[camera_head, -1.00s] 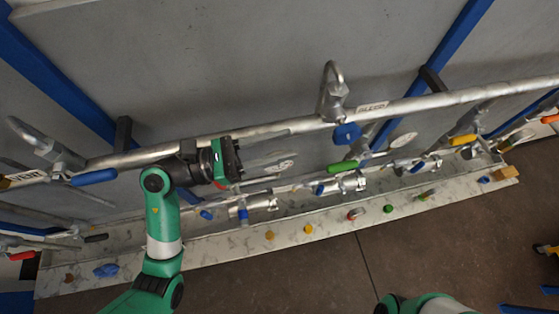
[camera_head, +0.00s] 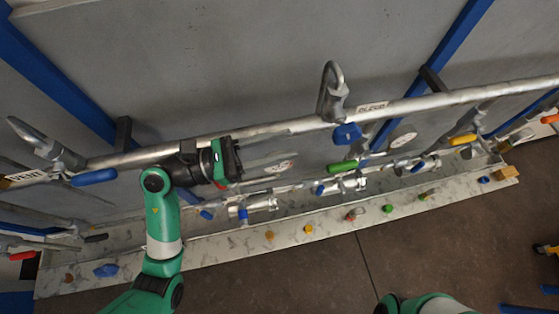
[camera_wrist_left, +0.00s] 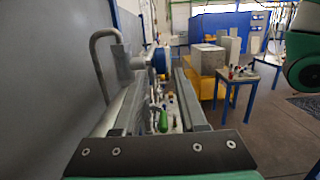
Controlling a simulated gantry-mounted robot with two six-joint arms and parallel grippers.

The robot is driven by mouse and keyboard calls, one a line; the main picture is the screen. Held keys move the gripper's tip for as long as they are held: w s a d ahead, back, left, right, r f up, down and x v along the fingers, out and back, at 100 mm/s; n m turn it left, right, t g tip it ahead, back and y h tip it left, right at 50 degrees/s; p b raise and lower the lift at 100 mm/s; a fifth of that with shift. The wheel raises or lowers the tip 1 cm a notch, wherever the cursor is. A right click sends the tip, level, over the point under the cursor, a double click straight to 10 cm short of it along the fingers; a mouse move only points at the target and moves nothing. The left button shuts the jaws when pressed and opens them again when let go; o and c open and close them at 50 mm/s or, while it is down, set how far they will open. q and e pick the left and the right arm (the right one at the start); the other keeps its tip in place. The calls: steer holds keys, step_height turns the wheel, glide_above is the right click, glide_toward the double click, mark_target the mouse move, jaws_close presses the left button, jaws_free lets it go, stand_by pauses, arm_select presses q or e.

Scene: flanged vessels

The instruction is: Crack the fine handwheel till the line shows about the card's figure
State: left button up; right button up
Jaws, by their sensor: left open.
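My left gripper (camera_head: 290,150) is open and empty, its fingers pointing right below the main pipe. A blue handwheel (camera_head: 347,133) sits on this pipe, to the right of the fingertips and apart from them. In the left wrist view a blue wheel (camera_wrist_left: 160,61) shows ahead, near the gap between the fingers (camera_wrist_left: 156,74). Round pale dials stand behind the pipework, one near the fingers (camera_head: 281,166) and one farther right (camera_head: 404,138); their readings are too small to tell. I cannot tell which wheel is the fine one.
A green lever (camera_head: 342,167), a yellow lever (camera_head: 463,140) and a blue lever (camera_head: 95,177) line the pipework. A hooked pipe (camera_head: 332,92) rises above the blue handwheel. Several small coloured knobs sit along the pale ledge (camera_head: 330,228).

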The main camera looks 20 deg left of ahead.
mark_target(337, 133)
stand_by(0.8)
arm_select(q)
steer(key=w+d+r+n+p, duration=0.1)
steer(key=d+r+n+p, duration=0.15)
steer(key=n, duration=0.95)
steer(key=w+d+r+n+p, duration=0.1)
steer(key=d+r+n+p, duration=0.2)
steer(key=n, duration=1)
step_height(337, 133, down, 5)
steer(key=a+n+y+p, duration=0.1)
steer(key=a+n+p, duration=0.1)
steer(key=n, duration=0.9)
steer(key=shift+g, duration=0.4)
steer(key=x, duration=0.7)
steer(key=shift+w+d+r, duration=0.2)
steer(key=shift+w, duration=0.2)
jaws_close()
